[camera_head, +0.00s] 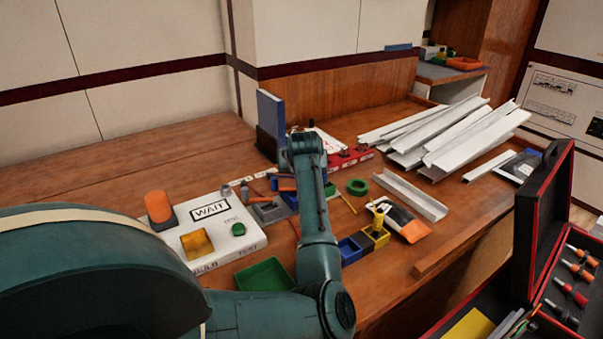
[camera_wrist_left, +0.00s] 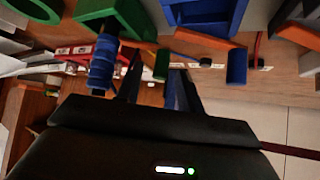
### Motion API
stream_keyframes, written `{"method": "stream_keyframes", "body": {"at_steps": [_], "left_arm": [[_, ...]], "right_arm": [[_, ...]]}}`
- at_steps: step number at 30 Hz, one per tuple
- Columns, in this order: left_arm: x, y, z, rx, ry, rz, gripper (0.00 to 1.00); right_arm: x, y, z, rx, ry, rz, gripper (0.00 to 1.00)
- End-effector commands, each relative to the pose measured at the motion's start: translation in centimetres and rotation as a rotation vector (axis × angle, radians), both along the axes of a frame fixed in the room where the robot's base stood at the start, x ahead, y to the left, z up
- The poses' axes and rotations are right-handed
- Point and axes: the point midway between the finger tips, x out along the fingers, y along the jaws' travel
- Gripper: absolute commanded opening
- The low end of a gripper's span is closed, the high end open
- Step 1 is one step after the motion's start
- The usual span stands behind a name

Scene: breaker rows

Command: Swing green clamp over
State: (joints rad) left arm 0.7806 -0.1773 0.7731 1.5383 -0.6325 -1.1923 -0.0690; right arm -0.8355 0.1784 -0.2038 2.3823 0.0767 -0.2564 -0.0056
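A small green piece (camera_wrist_left: 161,65), which may be the green clamp, shows just beyond my left gripper's fingers in the left wrist view. My left gripper (camera_wrist_left: 155,88) has two dark fingers with a gap between them; I see nothing held there. A larger green part (camera_wrist_left: 125,14) is at the upper left of that view, next to a blue ribbed cylinder (camera_wrist_left: 102,64). In the head view my left arm reaches to the middle of the bench and its wrist hides the gripper and what is behind it. A green piece (camera_head: 330,189) shows just right of the arm. My right gripper is not in view.
A red strip (camera_head: 350,158) lies behind my wrist. A white WAIT board (camera_head: 222,237) and green tray (camera_head: 264,275) are near the arm. White channels (camera_head: 445,135) are piled at the back right. An open black toolbox (camera_head: 545,220) stands at the right.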

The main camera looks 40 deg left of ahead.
Motion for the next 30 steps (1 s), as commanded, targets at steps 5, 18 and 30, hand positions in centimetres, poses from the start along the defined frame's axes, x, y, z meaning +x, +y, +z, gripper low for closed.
{"method": "stream_keyframes", "body": {"at_steps": [5, 18, 30], "left_arm": [[0.77, 0.75, -1.05, -0.001, -0.001, 0.001, 0.37], [0.90, 0.85, -1.17, 0.000, -0.002, 0.000, 0.28], [0.88, 0.82, -1.20, 0.000, -0.002, 0.000, 0.00]], "right_arm": [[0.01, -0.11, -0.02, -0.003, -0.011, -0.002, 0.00], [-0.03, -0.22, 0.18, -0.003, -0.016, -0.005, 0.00], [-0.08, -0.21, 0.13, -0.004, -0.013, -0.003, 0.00]]}}
